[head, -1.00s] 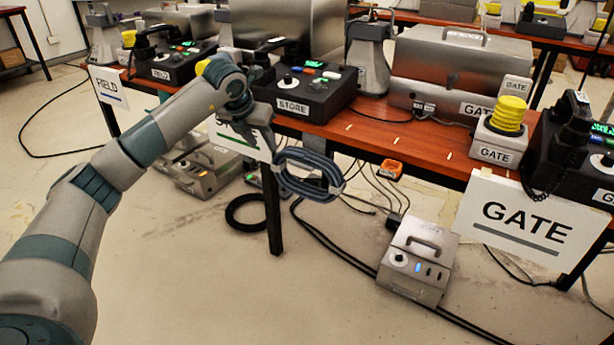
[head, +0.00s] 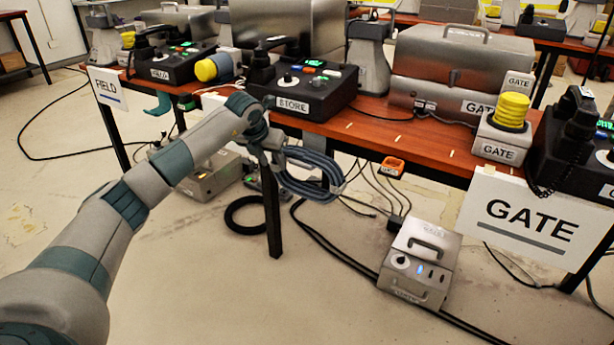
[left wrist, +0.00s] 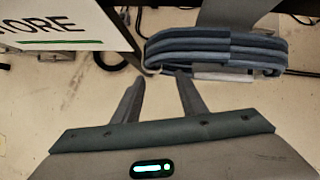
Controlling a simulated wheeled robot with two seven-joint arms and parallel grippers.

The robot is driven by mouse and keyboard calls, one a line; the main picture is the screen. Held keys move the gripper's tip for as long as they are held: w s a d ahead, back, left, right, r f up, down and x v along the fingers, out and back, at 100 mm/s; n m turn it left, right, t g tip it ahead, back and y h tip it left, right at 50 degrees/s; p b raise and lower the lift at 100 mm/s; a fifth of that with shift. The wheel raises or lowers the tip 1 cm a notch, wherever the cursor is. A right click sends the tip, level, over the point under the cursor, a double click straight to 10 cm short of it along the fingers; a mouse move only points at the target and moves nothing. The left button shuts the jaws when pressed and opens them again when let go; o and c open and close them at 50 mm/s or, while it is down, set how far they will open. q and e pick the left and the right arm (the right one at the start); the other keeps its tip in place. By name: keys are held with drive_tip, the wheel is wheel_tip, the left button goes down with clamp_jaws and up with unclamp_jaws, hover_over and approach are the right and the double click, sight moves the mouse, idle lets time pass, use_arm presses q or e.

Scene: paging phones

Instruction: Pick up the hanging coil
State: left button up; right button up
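The hanging coil is a blue-grey bundle of cable (head: 312,178) hanging at the front edge of the red-brown table, near a table leg. In the left wrist view the coil (left wrist: 215,52) lies just beyond the fingertips, mostly up and to the right. My left gripper (head: 270,147) is right beside the coil's upper left side in the head view. The left wrist view shows its two fingers (left wrist: 160,78) apart with nothing between them; the right finger's tip is close to the coil's lower edge, and contact cannot be told. My right gripper is not in view.
A STORE sign (left wrist: 62,25) hangs left of the coil. The STORE phone (head: 305,88) stands on the table (head: 375,130) above. An orange item (head: 392,166) is at the table edge to the right. A black cable ring (head: 232,222) and a grey box (head: 420,262) are on the floor.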

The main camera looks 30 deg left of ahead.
sight(278, 171)
use_arm(q)
drive_tip(key=shift+b+x, duration=0.8)
drive_tip(key=shift+x, duration=2.15)
drive_tip(key=shift+c, duration=0.5)
drive_tip(key=shift+r, duration=0.1)
clamp_jaws()
